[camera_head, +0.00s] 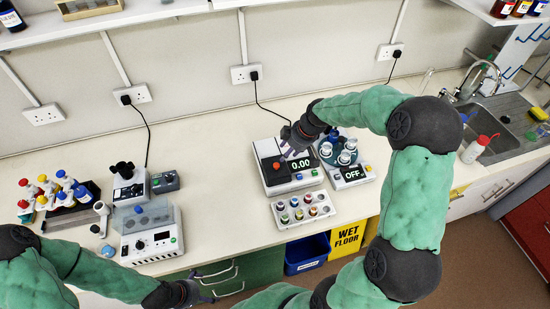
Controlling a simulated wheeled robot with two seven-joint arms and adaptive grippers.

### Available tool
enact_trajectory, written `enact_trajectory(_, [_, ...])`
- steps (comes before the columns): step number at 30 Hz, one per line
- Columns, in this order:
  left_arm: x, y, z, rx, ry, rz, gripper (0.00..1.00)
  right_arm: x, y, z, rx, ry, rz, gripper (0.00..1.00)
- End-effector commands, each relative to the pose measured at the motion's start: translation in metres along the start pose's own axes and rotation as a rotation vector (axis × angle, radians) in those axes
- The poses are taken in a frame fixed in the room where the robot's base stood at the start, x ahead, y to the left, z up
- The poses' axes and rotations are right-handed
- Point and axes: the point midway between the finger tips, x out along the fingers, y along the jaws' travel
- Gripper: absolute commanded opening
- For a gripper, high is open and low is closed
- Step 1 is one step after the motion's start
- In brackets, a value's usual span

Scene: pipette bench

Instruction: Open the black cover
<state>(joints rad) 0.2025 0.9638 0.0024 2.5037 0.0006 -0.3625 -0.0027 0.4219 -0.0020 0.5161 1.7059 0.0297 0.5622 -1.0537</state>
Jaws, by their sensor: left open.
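No part is plainly a black cover. Dark candidates are the dark top plate (271,164) of the scale reading 0.00 and the black top (122,169) of a small grey device at the left. My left gripper (207,294) is open and empty, low at the bench's front edge, apart from both. My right gripper (291,146) reaches over the scale from the right. Its fingers point down-left near the dark plate and hide part of the scale; I cannot tell whether they touch it or are open.
A grey device with a clear lid (145,216) stands at the left, near a rack of colored-cap bottles (57,192). A white tray of vials (303,210) lies before the scale. A device reading OFF (352,174) stands right of it. The counter between is clear.

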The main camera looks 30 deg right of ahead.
Motion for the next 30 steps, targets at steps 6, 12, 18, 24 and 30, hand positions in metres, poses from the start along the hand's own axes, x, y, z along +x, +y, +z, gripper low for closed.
enact_trajectory(6, [-0.001, 0.000, 0.000, 0.000, 0.000, 0.000, 1.00, 0.037, -0.002, 0.001, 0.001, -0.003, -0.005, 0.48])
enact_trajectory(12, [-0.002, 0.001, 0.000, 0.000, 0.000, 0.000, 1.00, 0.071, -0.002, 0.001, 0.001, -0.002, -0.004, 0.48])
enact_trajectory(18, [-0.003, 0.001, 0.000, 0.000, 0.000, 0.000, 1.00, 0.093, -0.001, 0.001, 0.002, -0.002, -0.003, 0.48])
enact_trajectory(24, [-0.003, 0.001, 0.000, 0.000, 0.001, 0.000, 1.00, 0.100, -0.001, 0.000, 0.001, 0.000, -0.001, 0.48])
enact_trajectory(30, [-0.003, 0.001, 0.000, 0.000, 0.001, 0.000, 1.00, 0.100, -0.001, 0.000, 0.001, 0.000, -0.001, 0.48])
